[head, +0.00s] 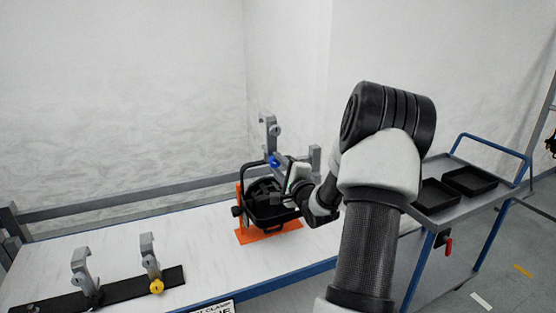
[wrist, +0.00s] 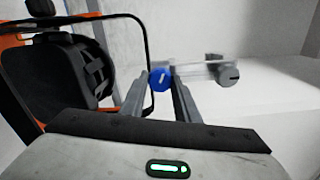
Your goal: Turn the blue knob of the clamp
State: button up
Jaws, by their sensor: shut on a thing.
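The clamp (head: 267,136) is a grey hook on top of a black par can (head: 264,212). Its blue knob (head: 273,161) sits low on the clamp, above the can's yoke. In the wrist view the blue knob (wrist: 160,77) lies between the tips of my two fingers. My gripper (wrist: 162,82) is shut on the blue knob. In the head view the fingers reach the clamp from the right, partly hiding it. The par can (wrist: 58,72) fills the left of the wrist view.
The can stands on an orange base (head: 270,233) on a white bench (head: 200,250). A black rail (head: 125,287) at front left carries two more grey clamps, one with a yellow knob (head: 156,286). A trolley with black trays (head: 470,181) stands at right. A wall is behind.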

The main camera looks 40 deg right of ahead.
jog(key=m+p, duration=0.3)
jog(key=m, duration=0.2)
jog(key=shift+d+r+m, duration=0.1)
jog(key=shift+r+m, duration=0.05)
jog(key=shift+m, duration=0.25)
jog(key=shift+m+p, duration=0.9)
jog(key=shift+m, duration=1.2)
jog(key=o, duration=1.1)
jog(key=shift+c, duration=0.2)
jog(key=shift+s, duration=0.1)
jog(key=b+v, duration=0.1)
jog(key=v, duration=1.6)
jog(key=shift+a, duration=0.25)
